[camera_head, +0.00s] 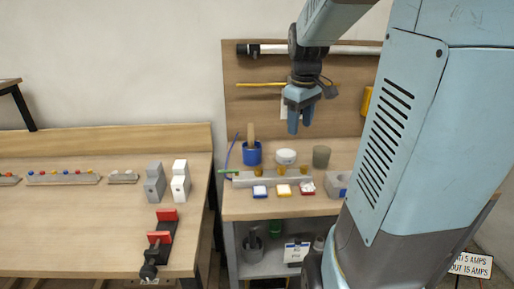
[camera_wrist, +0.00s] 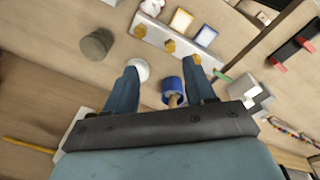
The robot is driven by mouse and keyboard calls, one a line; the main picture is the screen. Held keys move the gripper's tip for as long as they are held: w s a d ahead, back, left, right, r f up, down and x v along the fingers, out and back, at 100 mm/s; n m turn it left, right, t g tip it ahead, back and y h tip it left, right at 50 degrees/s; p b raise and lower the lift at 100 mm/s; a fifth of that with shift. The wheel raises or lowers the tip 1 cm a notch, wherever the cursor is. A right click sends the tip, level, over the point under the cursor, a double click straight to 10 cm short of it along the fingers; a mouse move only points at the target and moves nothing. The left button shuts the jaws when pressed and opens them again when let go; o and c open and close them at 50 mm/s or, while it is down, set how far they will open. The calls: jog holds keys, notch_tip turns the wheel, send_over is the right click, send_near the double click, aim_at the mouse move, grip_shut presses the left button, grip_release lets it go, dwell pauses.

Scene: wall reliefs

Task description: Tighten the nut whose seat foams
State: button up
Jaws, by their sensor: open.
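A pale grey rail (camera_head: 270,179) on the right bench carries three brass nuts: left (camera_head: 257,171), middle (camera_head: 281,171) and right (camera_head: 305,170). They also show in the wrist view, the right one (camera_wrist: 140,31), the middle one (camera_wrist: 169,46) and the left one (camera_wrist: 195,60). In front of them lie a blue pad (camera_head: 260,191), a yellow pad (camera_head: 284,190) and a red pad (camera_head: 307,188). White lumpy matter, like foam, shows at the red pad by the right nut; no such white shows at the other two. My gripper (camera_head: 300,122) is open and empty, above and behind the rail.
Behind the rail stand a blue cup (camera_head: 252,154) with a wooden-handled tool, a white tub (camera_head: 286,157) and a grey-green cup (camera_head: 321,157). A green-tipped hose (camera_head: 228,171) is at the rail's left end. A grey block (camera_head: 337,184) sits right. A backboard (camera_head: 250,100) rises behind.

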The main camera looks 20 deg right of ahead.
jog(key=n+g, duration=0.1)
send_near(305, 167)
jog(key=shift+y, duration=0.3)
jog(key=f, duration=0.8)
jog(key=shift+w+d+f, duration=0.15)
jog(key=shift+d+f, duration=0.1)
jog(key=shift+f, duration=0.1)
jog(key=c, duration=1)
jog(key=shift+d, duration=0.2)
grip_shut()
jog(key=shift+a, duration=0.1)
